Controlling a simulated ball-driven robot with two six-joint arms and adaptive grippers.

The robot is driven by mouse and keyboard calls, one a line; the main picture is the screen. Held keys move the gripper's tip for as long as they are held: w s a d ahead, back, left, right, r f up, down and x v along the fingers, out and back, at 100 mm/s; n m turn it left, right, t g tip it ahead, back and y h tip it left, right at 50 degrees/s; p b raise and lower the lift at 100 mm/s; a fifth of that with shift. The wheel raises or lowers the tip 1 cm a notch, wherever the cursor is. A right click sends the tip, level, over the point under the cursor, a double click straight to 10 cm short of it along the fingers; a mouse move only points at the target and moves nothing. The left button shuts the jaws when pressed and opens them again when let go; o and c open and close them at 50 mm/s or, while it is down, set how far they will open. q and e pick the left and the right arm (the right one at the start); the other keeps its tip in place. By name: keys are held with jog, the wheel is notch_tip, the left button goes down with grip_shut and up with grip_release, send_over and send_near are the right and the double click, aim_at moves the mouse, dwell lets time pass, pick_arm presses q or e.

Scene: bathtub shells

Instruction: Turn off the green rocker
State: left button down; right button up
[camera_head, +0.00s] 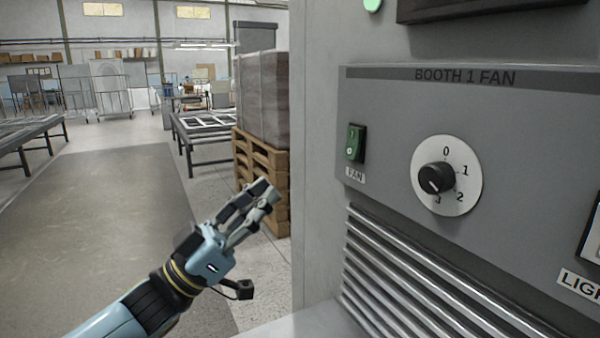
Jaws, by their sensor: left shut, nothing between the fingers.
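The green rocker (355,143) sits in a black frame on the grey panel (420,100), above a label reading FAN. It looks lit green; which half is pressed in is too small to tell for sure. My left gripper (268,193) is shut and empty, in front of the panel, to the left of and below the rocker, and clear of it. My right gripper is not in view.
A black rotary knob (435,178) on a white dial marked 0 to 3 is right of the rocker. Louvres (430,280) lie below. A LIGHT label (580,284) is at the right edge. A wooden pallet (280,190) with a wrapped load (263,98) stands behind my gripper.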

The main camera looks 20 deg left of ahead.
aim_at(353, 133)
pick_arm(q)
jog(key=p+x, duration=0.1)
jog(key=x, duration=0.3)
jog(key=w+f+p+x, duration=0.1)
jog(key=x, duration=0.3)
jog(key=d+f+p+x, duration=0.1)
jog(key=x, duration=0.3)
jog(key=shift+w+f, duration=0.1)
jog(key=shift+w, duration=0.1)
